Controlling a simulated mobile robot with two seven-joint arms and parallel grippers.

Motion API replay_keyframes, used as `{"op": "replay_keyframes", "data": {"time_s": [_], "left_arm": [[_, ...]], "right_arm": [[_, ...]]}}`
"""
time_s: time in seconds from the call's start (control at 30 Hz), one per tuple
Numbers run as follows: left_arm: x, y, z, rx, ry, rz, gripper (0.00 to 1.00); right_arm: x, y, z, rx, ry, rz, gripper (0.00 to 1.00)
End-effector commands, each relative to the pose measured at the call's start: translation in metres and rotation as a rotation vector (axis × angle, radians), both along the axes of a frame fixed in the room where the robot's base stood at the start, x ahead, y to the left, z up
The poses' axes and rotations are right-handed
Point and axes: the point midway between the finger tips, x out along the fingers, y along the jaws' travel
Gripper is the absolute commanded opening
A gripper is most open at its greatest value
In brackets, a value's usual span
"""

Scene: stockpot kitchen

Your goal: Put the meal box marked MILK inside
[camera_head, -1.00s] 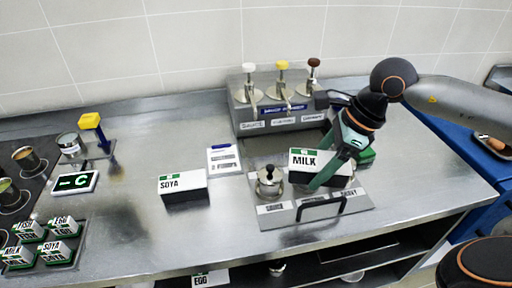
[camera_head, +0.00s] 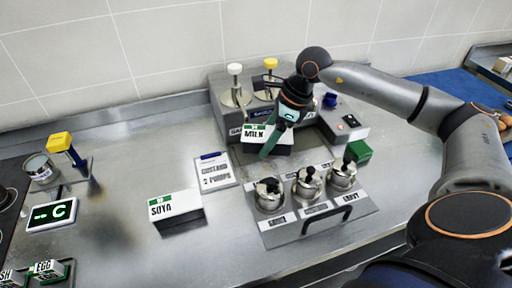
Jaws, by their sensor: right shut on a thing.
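The meal box marked MILK (camera_head: 255,133) is a white-topped box with a green mark and dark sides. My right gripper (camera_head: 272,142) is shut on it and holds it in front of the pump dispenser unit (camera_head: 222,112), partly covering that unit. The box marked SOYA (camera_head: 176,210) stands on the steel counter to the left of the pot tray. My right arm comes in from the right. My left gripper is not in view.
A tray (camera_head: 290,232) with three lidded steel pots and a black handle stands on the counter. A clipboard (camera_head: 214,171) lies left of it. A green block (camera_head: 359,152) sits at right. A display (camera_head: 51,213), tin (camera_head: 40,167) and small boxes (camera_head: 46,268) are at left.

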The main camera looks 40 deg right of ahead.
Motion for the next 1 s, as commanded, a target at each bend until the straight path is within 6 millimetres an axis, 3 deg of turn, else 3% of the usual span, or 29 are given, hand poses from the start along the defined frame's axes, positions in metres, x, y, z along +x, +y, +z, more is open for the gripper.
{"op": "replay_keyframes", "data": {"time_s": [0.1, 0.3, 0.53, 0.73, 1.0], "left_arm": [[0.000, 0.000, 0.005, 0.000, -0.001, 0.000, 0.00], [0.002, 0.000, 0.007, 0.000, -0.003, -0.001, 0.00], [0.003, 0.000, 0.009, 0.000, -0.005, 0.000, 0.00], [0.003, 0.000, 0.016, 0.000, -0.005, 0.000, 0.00], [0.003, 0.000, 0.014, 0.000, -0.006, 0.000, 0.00]], "right_arm": [[0.021, 0.000, -0.023, 0.003, 0.001, 0.001, 0.00], [0.042, -0.003, -0.048, 0.002, -0.002, 0.001, 0.00], [0.051, -0.004, -0.060, 0.001, -0.003, 0.001, 0.00], [0.050, -0.004, -0.087, 0.001, -0.001, 0.001, 0.00], [0.051, -0.004, -0.090, 0.001, -0.004, 0.001, 0.00]]}}
